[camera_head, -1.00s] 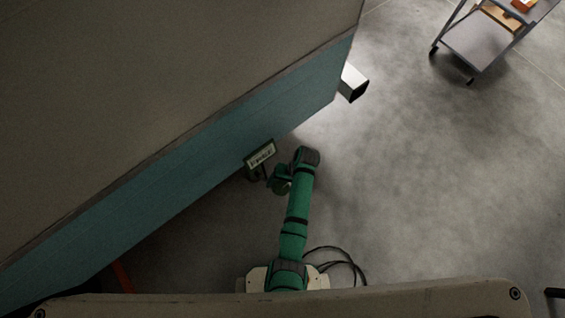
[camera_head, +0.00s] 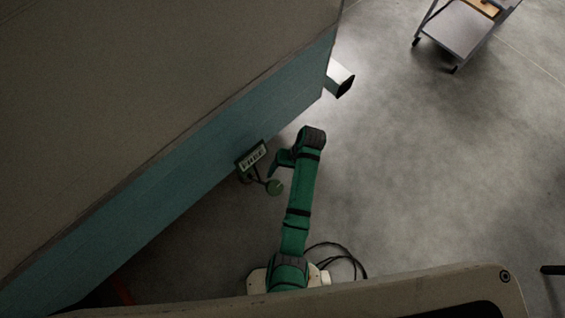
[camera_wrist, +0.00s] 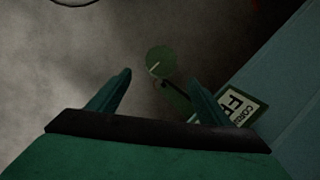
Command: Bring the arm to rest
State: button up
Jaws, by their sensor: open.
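My green arm (camera_head: 299,205) reaches up the head view, bent at its far joint. My gripper (camera_wrist: 161,79) is open, with nothing between its two fingers in the wrist view. In the head view its end is small and partly hidden by the arm's last links. A sign reading "FREE" (camera_head: 252,158) is at the camper's blue side, left of my arm.
The camper's blue wall (camera_head: 175,175) runs diagonally close to the left of my arm. A white box-like piece (camera_head: 340,78) juts from its far end. A grey trolley (camera_head: 458,28) stands at the upper right.

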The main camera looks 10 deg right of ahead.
dwell(0.4)
jog(key=s+f+t+h, duration=0.2)
jog(key=s+t+h, duration=0.2)
jog(key=s+t, duration=0.55)
jog(key=s+a+r+t, duration=0.1)
jog(key=s+r, duration=0.3)
jog(key=r, duration=0.6)
jog(key=s+a+r+n+t, duration=0.1)
jog(key=s+a+r+t, duration=0.1)
jog(key=r, duration=0.7)
jog(key=s+a+r+n+t, duration=0.1)
jog(key=s+r+t, duration=0.3)
jog(key=s+r, duration=0.3)
notch_tip(320, 180, up, 4)
jog(key=shift+a+f, duration=0.15)
jog(key=shift+a, duration=0.2)
jog(key=shift+s, duration=0.1)
